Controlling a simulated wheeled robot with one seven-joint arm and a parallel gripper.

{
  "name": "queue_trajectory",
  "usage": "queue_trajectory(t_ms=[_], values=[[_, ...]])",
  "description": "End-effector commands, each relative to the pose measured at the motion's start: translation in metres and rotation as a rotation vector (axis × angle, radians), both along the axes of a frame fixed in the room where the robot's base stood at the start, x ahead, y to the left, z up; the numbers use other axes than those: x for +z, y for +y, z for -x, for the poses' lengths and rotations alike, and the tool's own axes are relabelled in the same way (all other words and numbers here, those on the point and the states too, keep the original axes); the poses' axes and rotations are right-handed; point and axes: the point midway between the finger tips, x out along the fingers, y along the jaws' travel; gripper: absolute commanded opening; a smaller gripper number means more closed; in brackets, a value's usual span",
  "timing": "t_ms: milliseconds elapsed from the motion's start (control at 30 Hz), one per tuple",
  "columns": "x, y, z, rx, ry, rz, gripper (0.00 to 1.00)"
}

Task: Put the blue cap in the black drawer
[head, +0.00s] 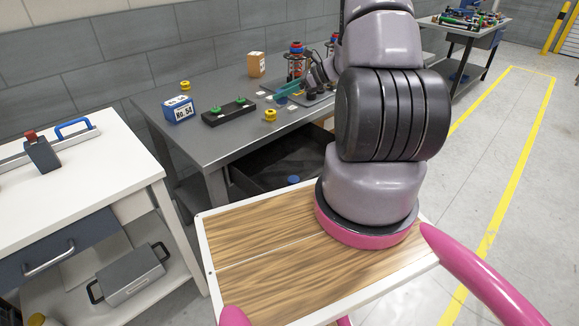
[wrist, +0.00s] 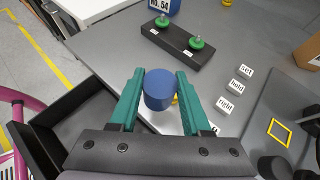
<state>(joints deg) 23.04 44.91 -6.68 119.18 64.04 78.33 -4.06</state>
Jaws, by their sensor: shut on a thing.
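The blue cap (wrist: 159,92) is between the two green fingers of my gripper (wrist: 158,78) in the wrist view. My gripper is shut on it and holds it over the grey table. In the head view my gripper (head: 284,92) is small and partly hidden by my arm; the cap is hard to make out there. The black drawer (head: 262,168) is pulled out below the table's front edge. It also shows at the left of the wrist view (wrist: 48,123), with a bare floor in the part seen.
A small blue round thing (head: 293,180) shows at the drawer's near side. On the grey table (head: 215,137) are a blue No. 54 box (head: 178,109), a black block with green knobs (head: 229,111), yellow knobs (head: 270,115) and an orange box (head: 256,64). A white bench (head: 75,190) stands left.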

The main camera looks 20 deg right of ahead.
Motion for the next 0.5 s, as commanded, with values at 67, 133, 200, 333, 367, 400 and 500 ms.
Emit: queue_trajectory(t_ms=[67,133,200,333,367,400,500], values=[[-0.019,-0.013,0.019,0.082,0.003,-0.002,0.0],[-0.03,-0.021,0.034,0.147,0.002,-0.002,0.0],[-0.038,-0.026,0.046,0.192,0.0,0.0,0.0],[-0.05,-0.031,0.057,0.234,-0.001,0.001,0.0],[-0.055,-0.031,0.058,0.238,0.0,0.0,0.0],[-0.063,-0.031,0.058,0.239,0.001,0.0,0.0],[-0.088,-0.03,0.058,0.238,0.003,-0.001,0.0]])
